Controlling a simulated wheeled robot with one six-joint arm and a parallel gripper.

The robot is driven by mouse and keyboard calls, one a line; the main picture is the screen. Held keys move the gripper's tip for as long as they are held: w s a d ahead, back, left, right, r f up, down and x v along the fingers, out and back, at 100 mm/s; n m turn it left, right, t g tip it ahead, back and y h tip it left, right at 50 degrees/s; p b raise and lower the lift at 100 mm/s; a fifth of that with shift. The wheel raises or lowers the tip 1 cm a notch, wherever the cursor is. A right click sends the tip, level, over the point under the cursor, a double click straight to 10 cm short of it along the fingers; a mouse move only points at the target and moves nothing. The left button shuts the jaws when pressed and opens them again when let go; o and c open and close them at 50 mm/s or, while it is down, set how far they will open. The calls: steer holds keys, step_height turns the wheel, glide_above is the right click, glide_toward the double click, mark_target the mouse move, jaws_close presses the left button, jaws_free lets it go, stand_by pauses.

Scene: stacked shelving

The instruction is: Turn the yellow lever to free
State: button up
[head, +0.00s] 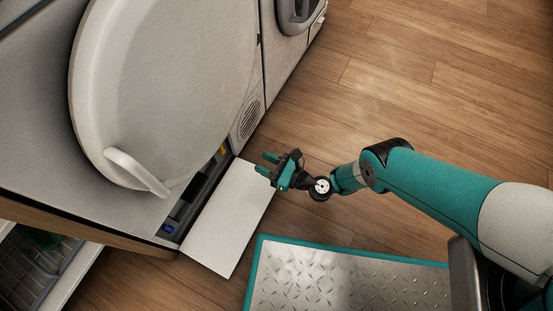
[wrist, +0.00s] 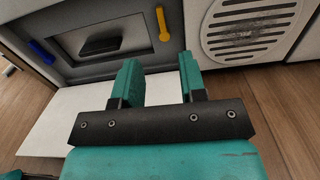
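The yellow lever (wrist: 162,23) is mounted upright on the right side of a recessed panel, near the top middle of the wrist view. In the head view only a small yellow patch of it (head: 222,149) shows at the far end of the dark recess. My gripper (head: 267,164) is near the open flap, in front of the recess. In the wrist view its two teal fingers (wrist: 161,80) are spread apart with nothing between them. The yellow lever is beyond the fingertips, and I see no contact.
A blue lever (wrist: 41,51) sits tilted at the panel's left, with a black handle (wrist: 100,46) between the levers. A white flap (head: 229,220) lies open below the recess. A round grille (wrist: 250,28) is to the right. A round white door (head: 165,80) overhangs the recess.

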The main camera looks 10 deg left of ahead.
steer(key=shift+p+v, duration=0.95)
steer(key=shift+v, duration=0.8)
